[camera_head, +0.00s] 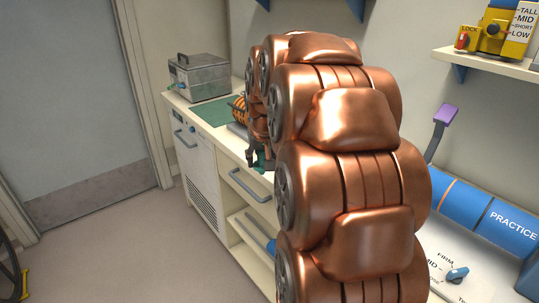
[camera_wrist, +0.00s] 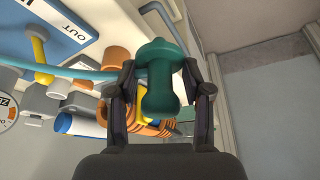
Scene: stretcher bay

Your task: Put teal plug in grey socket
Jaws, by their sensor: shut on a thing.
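The teal plug (camera_wrist: 163,82) is in the wrist view, between the two dark fingers of my gripper (camera_wrist: 160,92), which is shut on it. A teal cable (camera_wrist: 85,73) runs left from behind the plug. In the head view my gripper (camera_head: 262,158) hangs by the front edge of the counter, mostly hidden behind my copper arm, with a bit of teal at it. Grey fittings (camera_wrist: 58,89) show left of the plug in the wrist view, apart from it. I cannot tell whether one of them is the grey socket.
A metal box (camera_head: 203,78) stands at the far end of the counter, beside a green mat (camera_head: 212,109). An orange coil (camera_head: 238,108) lies close to my arm. A blue PRACTICE roll (camera_head: 480,212) is at the right. The floor (camera_head: 125,240) in front is clear.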

